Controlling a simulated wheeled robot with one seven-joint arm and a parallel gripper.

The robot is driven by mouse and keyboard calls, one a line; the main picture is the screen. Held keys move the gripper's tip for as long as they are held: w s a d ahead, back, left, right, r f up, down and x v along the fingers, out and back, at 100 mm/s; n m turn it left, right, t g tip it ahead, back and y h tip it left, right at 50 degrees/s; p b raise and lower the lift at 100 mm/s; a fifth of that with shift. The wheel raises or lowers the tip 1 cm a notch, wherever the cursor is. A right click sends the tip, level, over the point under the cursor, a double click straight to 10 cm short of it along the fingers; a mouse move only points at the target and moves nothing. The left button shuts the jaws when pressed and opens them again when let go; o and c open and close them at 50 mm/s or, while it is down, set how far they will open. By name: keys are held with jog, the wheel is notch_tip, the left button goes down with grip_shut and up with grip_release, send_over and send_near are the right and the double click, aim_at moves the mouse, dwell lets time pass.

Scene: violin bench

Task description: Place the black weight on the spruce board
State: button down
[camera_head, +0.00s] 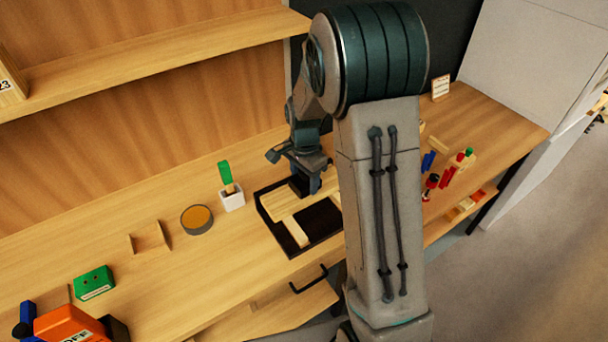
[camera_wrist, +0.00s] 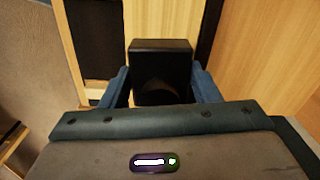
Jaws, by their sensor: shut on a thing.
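The black weight (camera_wrist: 160,65) is a dark block in the middle of the wrist view, between the two blue fingers of my gripper (camera_wrist: 162,82). My gripper is shut on it. In the head view my gripper (camera_head: 308,188) points down over the pale spruce board (camera_head: 277,209), which lies in a dark tray (camera_head: 292,250). The pale wood also shows behind the weight in the wrist view (camera_wrist: 155,20). I cannot tell whether the weight touches the board; its underside is hidden.
A pale wood strip (camera_head: 296,232) lies in the tray's front part. A white cup with a green-handled tool (camera_head: 231,198) and a round tin (camera_head: 197,219) stand to the left. My arm hides part of the bench on the right. An open drawer (camera_head: 280,314) juts out in front.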

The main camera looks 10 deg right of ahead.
jog(key=shift+c, duration=2.3)
grip_release()
jog(key=shift+f, duration=0.1)
notch_tip(320, 180, up, 12)
jog(key=shift+f+b, duration=0.2)
jog(key=shift+b, duration=0.35)
jog(key=shift+s+r, duration=0.35)
jog(key=shift+r, duration=0.25)
jog(key=s+r+n+t, duration=0.2)
jog(key=s+n, duration=1)
jog(key=s, duration=0.9)
jog(key=shift+r+n+t, duration=0.3)
jog(key=shift+n+t, duration=0.1)
jog(key=shift+t, duration=0.3)
